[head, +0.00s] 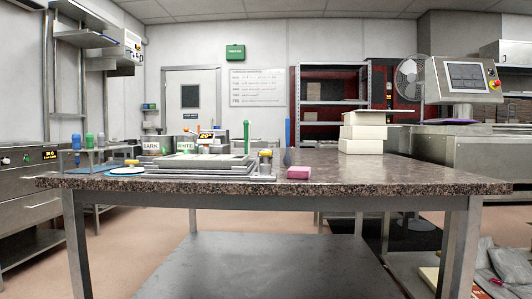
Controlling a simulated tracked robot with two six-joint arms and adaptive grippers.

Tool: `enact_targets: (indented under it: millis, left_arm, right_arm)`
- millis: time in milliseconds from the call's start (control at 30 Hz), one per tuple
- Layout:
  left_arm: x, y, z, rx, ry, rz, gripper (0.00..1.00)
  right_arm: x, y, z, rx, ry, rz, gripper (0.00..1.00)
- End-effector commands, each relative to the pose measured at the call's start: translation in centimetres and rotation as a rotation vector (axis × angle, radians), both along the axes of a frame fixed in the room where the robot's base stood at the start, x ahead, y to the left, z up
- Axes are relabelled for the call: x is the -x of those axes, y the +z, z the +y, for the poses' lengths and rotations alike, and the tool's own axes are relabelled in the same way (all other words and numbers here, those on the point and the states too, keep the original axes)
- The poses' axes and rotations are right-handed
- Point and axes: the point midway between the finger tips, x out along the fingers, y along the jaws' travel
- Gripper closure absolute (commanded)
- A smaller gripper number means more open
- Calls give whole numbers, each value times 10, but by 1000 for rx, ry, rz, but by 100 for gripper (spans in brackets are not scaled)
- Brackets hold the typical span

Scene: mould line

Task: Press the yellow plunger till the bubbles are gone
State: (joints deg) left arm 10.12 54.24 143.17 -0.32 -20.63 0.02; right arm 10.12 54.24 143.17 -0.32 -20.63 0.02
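A small device with a yellow top (265,155) stands upright at the right end of a grey mould tray (205,168) on the speckled table; it may be the plunger. Another low yellow-topped piece (131,162) stands at the left by a blue disc (126,171). I cannot tell for sure which yellow piece is the plunger. No bubbles can be made out from here. Neither of my grippers is in view.
The speckled table (390,173) has a pink block (298,172) right of the tray and stacked white boxes (363,131) at the back. Containers labelled DARK (151,147) and WHITE (185,147) stand behind the tray. The table's right half is mostly clear.

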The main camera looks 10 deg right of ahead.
Motion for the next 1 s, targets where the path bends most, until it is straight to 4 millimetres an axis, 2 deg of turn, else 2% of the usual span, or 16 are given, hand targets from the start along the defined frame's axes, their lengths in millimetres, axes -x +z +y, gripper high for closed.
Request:
enact_targets:
  millis: [867, 1000]
  left_arm:
    - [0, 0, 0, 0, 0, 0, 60]
    - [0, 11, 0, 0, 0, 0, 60]
  right_arm:
    - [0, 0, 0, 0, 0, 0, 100]
    - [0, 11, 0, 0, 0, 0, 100]
